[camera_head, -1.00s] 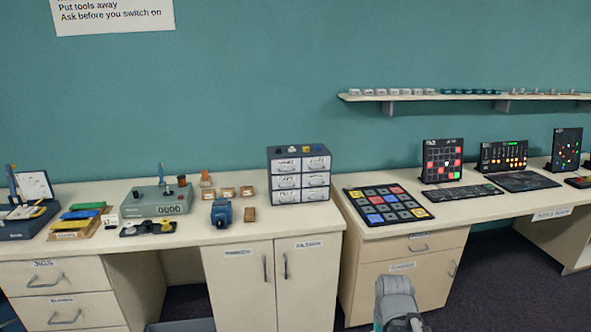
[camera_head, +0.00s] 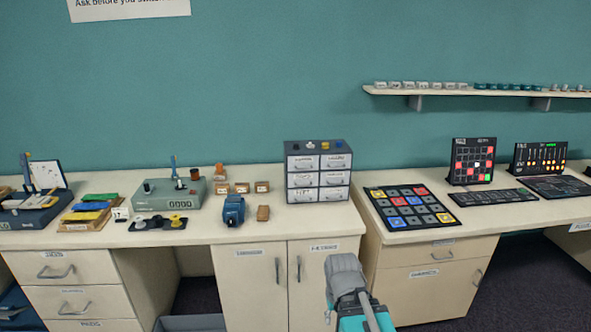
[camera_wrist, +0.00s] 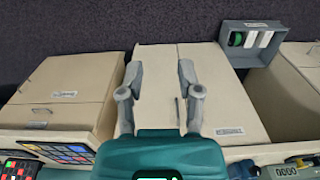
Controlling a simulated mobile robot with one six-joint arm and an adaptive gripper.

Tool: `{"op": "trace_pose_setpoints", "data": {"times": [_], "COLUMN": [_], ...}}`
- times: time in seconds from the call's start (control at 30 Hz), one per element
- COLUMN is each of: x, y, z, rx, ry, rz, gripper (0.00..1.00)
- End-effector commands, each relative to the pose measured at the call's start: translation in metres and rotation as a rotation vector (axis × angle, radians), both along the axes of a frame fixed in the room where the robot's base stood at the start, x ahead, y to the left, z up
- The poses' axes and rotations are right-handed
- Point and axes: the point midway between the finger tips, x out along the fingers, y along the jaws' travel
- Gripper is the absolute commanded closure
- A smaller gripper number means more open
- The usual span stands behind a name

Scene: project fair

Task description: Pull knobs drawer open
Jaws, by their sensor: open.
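A small grey drawer cabinet (camera_head: 318,172) with several white-fronted, labelled drawers stands on the left bench in the head view. All its drawers look shut, and its labels are too small to read surely, so I cannot tell which drawer is the knobs one. My gripper (camera_wrist: 161,72) is open and empty in the wrist view, its two grey fingers apart in front of the bench's cupboard doors. In the head view my arm is low, in front of the benches and below the drawer cabinet, well apart from it. The drawer cabinet is not in the wrist view.
A button board (camera_head: 410,207) lies right of the drawer cabinet. A blue device (camera_head: 233,211) and a green-grey counter box (camera_head: 168,197) stand to its left. Below are cupboard doors (camera_head: 250,285) and bench drawers (camera_head: 62,270). A grey bin (camera_wrist: 250,42) shows in the wrist view.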

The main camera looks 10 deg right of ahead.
Motion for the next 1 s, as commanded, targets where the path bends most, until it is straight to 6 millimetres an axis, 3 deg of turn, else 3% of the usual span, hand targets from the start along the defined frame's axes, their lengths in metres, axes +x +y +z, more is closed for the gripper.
{"op": "trace_pose_setpoints", "data": {"times": [0.4,0.57,0.67,0.77,0.87,1.0], "x": [0.0,0.012,0.033,0.066,0.112,0.189], "y": [0.0,0.003,0.013,0.026,0.034,0.043], "z": [0.0,0.001,0.002,0.006,0.014,0.033], "rx": [0.0,0.024,0.066,0.138,0.238,0.416], "ry": [0.0,-0.02,-0.054,-0.11,-0.185,-0.314], "rz": [0.0,-0.012,-0.033,-0.071,-0.131,-0.252], "gripper": [0.55,0.55,0.55,0.55,0.55,0.55]}}
